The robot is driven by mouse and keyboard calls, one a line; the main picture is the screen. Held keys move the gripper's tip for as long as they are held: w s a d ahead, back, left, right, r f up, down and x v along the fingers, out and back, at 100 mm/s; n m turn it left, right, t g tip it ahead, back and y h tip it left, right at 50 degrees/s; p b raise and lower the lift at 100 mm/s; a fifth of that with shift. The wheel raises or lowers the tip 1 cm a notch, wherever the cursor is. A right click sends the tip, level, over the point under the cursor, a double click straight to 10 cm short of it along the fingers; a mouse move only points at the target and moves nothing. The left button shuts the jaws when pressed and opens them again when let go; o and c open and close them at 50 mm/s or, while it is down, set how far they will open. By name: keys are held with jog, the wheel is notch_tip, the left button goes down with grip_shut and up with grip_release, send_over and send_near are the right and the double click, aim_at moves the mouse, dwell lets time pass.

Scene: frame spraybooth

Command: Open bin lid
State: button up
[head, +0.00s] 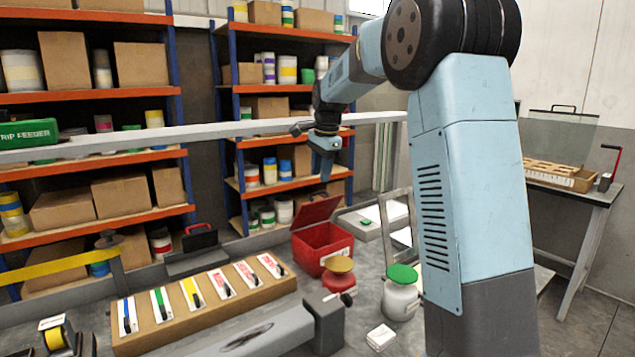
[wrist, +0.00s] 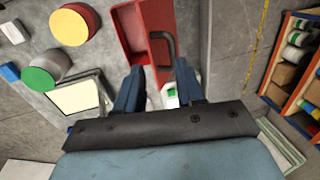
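The red bin (head: 318,250) stands on the grey bench in the middle of the head view, with a white label on its front. Its red lid (head: 316,208) is tilted up at the back, and the inside of the bin shows. In the wrist view the bin (wrist: 128,35) lies ahead of the fingers, with the raised lid (wrist: 158,62) and its dark handle (wrist: 169,45) on its right side. My gripper (head: 326,176) hangs above the bin, apart from the lid. In the wrist view its two fingers (wrist: 158,82) are spread with nothing between them.
A red jar with a yellow top (head: 339,265) and a white jar with a green lid (head: 401,292) stand right of the bin. A wooden board with coloured cards (head: 206,312) lies in front. A grey rail (head: 200,134) crosses behind, before shelves of boxes.

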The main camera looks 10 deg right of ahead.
jog(key=s+r, duration=0.5)
jog(key=s, duration=0.5)
jog(key=shift+s+d+r, duration=0.15)
jog(key=shift+d+r, duration=0.05)
jog(key=shift+c, duration=0.3)
jog(key=shift+w+d+f, duration=0.15)
jog(key=shift+w+d, duration=0.05)
jog(key=shift+c, duration=0.9)
jog(key=w+d+f+t, duration=0.2)
jog(key=w, duration=0.1)
jog(key=shift+w+d+f+y, duration=0.2)
jog(key=shift+d+y, duration=0.1)
jog(key=shift+y, duration=0.1)
grip_shut()
send_over(314, 208)
jog(key=d, duration=0.2)
notch_tip(314, 208, down, 9)
jog(key=shift+d+f, duration=0.1)
jog(key=shift+d, duration=0.05)
